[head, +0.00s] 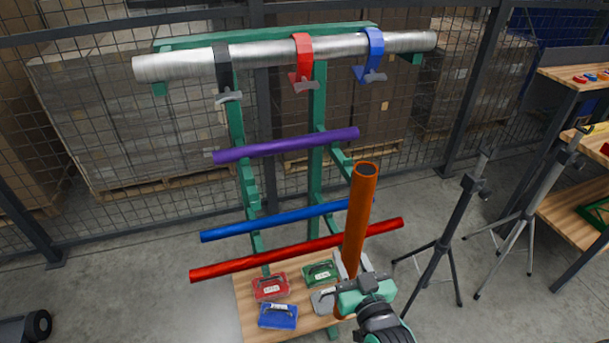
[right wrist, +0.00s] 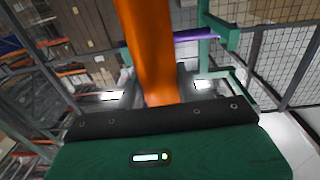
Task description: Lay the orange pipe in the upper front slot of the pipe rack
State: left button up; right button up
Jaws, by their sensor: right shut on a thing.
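The orange pipe (head: 361,215) stands near upright in front of the green pipe rack (head: 317,120), with its open end up. My right gripper (head: 345,281) is shut on its lower part. In the right wrist view the pipe (right wrist: 150,50) runs up between the fingers (right wrist: 155,95). A purple pipe (head: 287,145), a blue pipe (head: 275,221) and a red pipe (head: 290,251) lie across the rack at lower levels. A thick grey pipe (head: 270,50) lies along the top, with black, red and blue straps over it. My left gripper is not in view.
A wooden board (head: 250,315) below the rack holds red, blue and green cases (head: 272,287). Black tripod stands (head: 455,230) and a wooden shelf unit (head: 575,140) stand to the right. A mesh fence (head: 130,90) with stacked boxes closes the back.

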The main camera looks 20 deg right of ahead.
jog(key=shift+w+r, duration=0.1)
jog(key=shift+r, duration=0.05)
jog(key=shift+w+a+r+p, duration=0.15)
jog(key=shift+r+p, duration=0.15)
jog(key=shift+p, duration=0.2)
jog(key=w+a+r+n+p, duration=0.3)
jog(key=w+r+n+p, duration=0.95)
jog(key=n+p, duration=0.5)
jog(key=shift+w+b, duration=0.6)
jog(key=shift+w, duration=3.6)
notch_tip(320, 180, down, 7)
jog(key=w+b, duration=0.1)
jog(key=b, duration=0.5)
jog(key=shift+a+n+t+y+b, duration=0.3)
jog(key=shift+a+n+t+b, duration=0.05)
jog(key=shift+a+n+t, duration=0.1)
jog(key=shift+r, duration=0.1)
